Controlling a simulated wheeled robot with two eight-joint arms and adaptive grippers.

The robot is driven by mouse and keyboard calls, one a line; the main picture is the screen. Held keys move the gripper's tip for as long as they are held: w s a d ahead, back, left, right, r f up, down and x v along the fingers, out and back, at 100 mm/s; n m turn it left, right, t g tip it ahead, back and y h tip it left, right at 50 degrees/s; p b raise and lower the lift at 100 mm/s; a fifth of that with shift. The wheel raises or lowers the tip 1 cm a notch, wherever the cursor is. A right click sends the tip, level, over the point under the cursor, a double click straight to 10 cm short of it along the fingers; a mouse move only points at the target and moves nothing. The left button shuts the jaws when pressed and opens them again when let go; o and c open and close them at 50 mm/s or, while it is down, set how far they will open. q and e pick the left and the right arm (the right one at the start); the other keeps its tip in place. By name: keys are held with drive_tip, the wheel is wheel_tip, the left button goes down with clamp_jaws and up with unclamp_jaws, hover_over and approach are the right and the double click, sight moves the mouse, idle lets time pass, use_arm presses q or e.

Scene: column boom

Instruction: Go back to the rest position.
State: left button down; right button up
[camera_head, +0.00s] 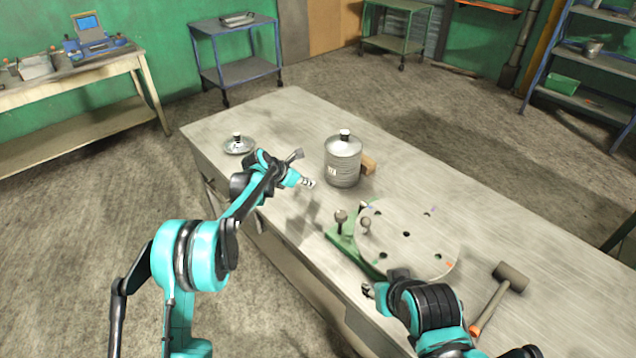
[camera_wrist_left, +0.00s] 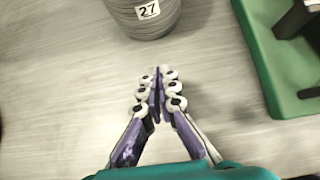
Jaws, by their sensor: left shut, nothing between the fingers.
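My left arm comes in from the left, and its gripper (camera_head: 306,183) is over the near part of the workbench. In the left wrist view its fingers (camera_wrist_left: 158,88) are together with nothing between them. A grey metal canister (camera_head: 343,162) with a lid and black knob stands upright just beyond it.
A round pale plate (camera_head: 405,240) sits on a green base (camera_head: 345,245) with knobs. A mallet (camera_head: 500,295) lies at the right. A small lid (camera_head: 238,145) lies at the far left of the workbench (camera_head: 290,115). A wooden block (camera_head: 369,165) is beside the canister.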

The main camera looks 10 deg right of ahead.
use_arm(q)
drive_tip(key=s+a+r+m+t+y, duration=0.1)
drive_tip(key=s+a+r+m+y, duration=0.1)
drive_tip(key=s+a+r+m, duration=0.65)
drive_tip(key=s+a+r+m+y, duration=0.1)
drive_tip(key=s+a+r+m, duration=0.35)
drive_tip(key=s, duration=0.75)
drive_tip(key=s+a+f+m+y, duration=0.1)
drive_tip(key=s+a+m, duration=0.2)
drive_tip(key=s, duration=0.5)
drive_tip(key=s+a+f+m+y, duration=0.1)
drive_tip(key=s+a+m, duration=0.3)
drive_tip(key=s, duration=0.4)
drive_tip(key=s+a+f+m+t+y, duration=0.1)
drive_tip(key=s+a+m+y, duration=0.1)
drive_tip(key=s+m, duration=0.3)
drive_tip(key=s+a, duration=0.1)
drive_tip(key=s, duration=0.2)
drive_tip(key=shift+s+a, duration=0.2)
drive_tip(key=shift+s, duration=0.1)
